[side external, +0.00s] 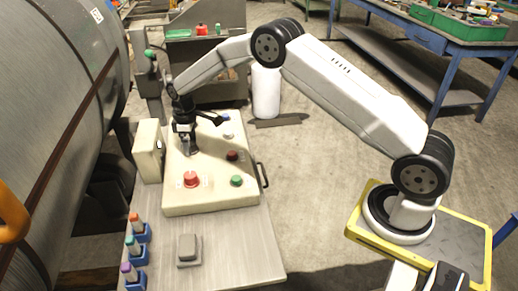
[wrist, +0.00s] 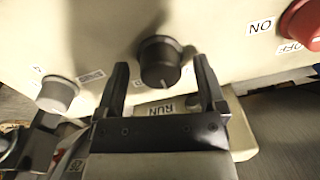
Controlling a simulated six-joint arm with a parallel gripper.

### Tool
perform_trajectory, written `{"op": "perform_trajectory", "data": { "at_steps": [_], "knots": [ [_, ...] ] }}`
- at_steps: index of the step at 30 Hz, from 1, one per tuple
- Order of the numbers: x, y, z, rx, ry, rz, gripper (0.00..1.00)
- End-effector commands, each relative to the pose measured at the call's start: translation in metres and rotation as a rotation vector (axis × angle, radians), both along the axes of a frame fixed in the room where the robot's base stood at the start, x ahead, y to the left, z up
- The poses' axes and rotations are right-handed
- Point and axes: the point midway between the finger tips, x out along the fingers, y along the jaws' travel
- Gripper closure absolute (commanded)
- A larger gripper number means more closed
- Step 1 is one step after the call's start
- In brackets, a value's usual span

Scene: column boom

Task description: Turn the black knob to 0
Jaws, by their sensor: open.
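The black knob (wrist: 160,62) stands on the cream control panel (wrist: 215,22) in the wrist view. My gripper (wrist: 161,76) is open, with one finger on each side of the knob and a visible gap to both. A small pale mark shows on the knob's near side. I cannot read a 0 mark beside it. In the side view my gripper (side external: 187,143) points down over the panel (side external: 210,203) and hides the knob there.
A red button (side external: 191,179), a green button (side external: 237,181) and a dark red button (side external: 232,156) are on the panel. A pale knob (wrist: 57,94) sits left of my gripper in the wrist view. A cream box (side external: 148,150) stands at the panel's left edge.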

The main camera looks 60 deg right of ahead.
Motion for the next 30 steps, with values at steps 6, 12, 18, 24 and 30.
{"op": "perform_trajectory", "data": {
  "at_steps": [6,12,18,24,30],
  "knots": [
    [0.001,-0.001,0.021,0.000,-0.002,0.000,0.10],
    [0.001,-0.002,0.048,0.000,-0.004,0.000,0.10],
    [0.002,-0.002,0.068,0.000,-0.002,0.000,0.10],
    [0.002,-0.002,0.075,0.000,-0.002,0.000,0.10],
    [0.002,-0.002,0.075,0.000,-0.001,0.000,0.10]
  ]
}}
